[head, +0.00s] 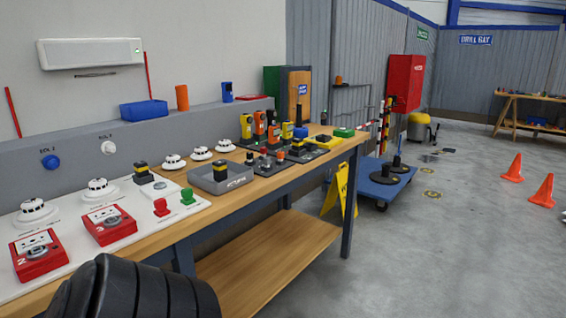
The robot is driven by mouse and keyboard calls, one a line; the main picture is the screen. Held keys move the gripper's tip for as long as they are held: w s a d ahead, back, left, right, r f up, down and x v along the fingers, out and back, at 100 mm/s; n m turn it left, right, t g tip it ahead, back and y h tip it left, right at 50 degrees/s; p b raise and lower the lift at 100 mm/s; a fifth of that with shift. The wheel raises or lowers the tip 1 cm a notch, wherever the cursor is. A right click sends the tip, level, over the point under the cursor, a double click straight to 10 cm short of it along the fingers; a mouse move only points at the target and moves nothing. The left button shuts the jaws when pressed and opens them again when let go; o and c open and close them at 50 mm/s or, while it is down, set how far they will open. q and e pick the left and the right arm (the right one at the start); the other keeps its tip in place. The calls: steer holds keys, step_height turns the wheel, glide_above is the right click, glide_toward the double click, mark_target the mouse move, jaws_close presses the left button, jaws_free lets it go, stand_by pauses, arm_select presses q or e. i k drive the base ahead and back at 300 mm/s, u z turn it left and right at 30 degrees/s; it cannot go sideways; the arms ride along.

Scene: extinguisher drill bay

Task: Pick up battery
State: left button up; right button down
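Several small black blocks with yellow tops, which look like batteries, stand on the wooden workbench (232,206). One battery-like block (141,170) stands on the bench behind the white panel. Another such block (220,172) stands in a grey tray (206,181) near the middle of the bench. A third (298,146) stands farther back, among the crowded small items. I cannot tell which one the task names. Neither of my grippers shows in the head view.
A white panel (80,253) at the near left bears red call points (109,224), white detectors and red and green knobs. Orange and yellow handheld devices (273,135) crowd the far bench. A blue cart (377,190) and orange cones (543,191) stand on the floor; the right floor is mostly clear.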

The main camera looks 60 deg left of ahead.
mark_target(221, 169)
steer(key=u, duration=0.65)
steer(key=i, duration=1.35)
steer(key=u, duration=1.25)
